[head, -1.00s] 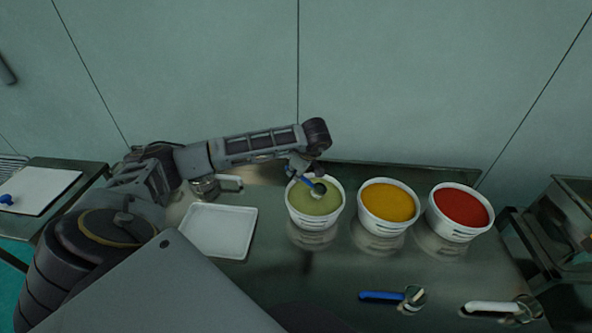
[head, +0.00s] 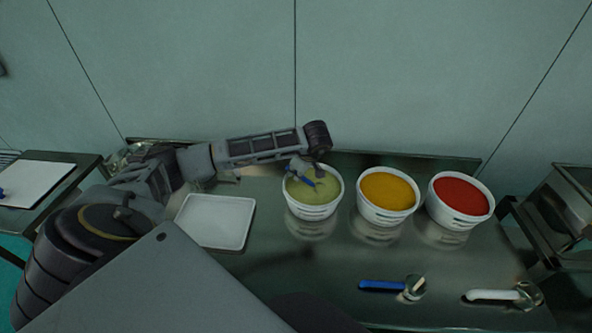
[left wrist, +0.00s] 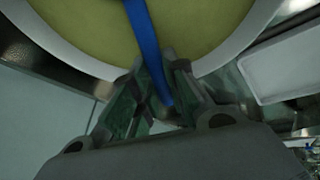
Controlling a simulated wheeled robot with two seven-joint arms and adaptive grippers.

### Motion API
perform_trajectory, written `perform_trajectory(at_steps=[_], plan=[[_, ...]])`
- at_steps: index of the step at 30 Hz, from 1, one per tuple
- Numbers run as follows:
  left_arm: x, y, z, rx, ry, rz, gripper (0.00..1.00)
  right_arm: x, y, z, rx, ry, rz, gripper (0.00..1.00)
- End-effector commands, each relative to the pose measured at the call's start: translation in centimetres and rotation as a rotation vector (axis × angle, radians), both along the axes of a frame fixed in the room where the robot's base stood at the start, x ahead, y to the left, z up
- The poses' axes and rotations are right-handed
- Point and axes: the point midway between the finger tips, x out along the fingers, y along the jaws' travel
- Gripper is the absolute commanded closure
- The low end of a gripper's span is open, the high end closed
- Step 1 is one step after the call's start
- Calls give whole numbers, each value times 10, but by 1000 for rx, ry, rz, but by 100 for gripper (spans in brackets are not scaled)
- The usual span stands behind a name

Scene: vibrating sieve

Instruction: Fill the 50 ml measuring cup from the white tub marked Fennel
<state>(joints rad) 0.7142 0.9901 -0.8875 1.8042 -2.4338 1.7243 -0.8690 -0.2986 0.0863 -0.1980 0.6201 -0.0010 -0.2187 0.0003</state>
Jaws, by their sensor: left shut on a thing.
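A white tub (head: 312,212) of pale green powder stands left in a row of three tubs; I cannot read its label. My left gripper (head: 304,171) is over this tub, shut on the blue handle (head: 309,179) of a measuring cup. The handle slants down toward the powder, and the cup's bowl is not visible. In the left wrist view, the blue handle (left wrist: 143,38) runs between the gripper fingers (left wrist: 160,85) over the green powder (left wrist: 195,25). My right gripper is not in view.
White tubs of yellow-orange powder (head: 387,218) and red powder (head: 458,218) stand to the right. A blue-handled cup (head: 383,286) and a white-handled cup (head: 492,295) lie at the front right. An empty white tray (head: 247,222) is left of the green tub. Bare metal table lies between.

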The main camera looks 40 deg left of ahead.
Motion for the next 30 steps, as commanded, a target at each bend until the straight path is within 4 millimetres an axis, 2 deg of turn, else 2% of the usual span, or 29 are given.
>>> perform_trajectory(at_steps=[8,16,30], plan=[[0,-3,-15,0,0,0,100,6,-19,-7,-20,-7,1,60],[0,-16,-23,-5,7,-4,100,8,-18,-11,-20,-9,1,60],[3,-24,-21,0,0,0,100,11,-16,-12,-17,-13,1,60]])
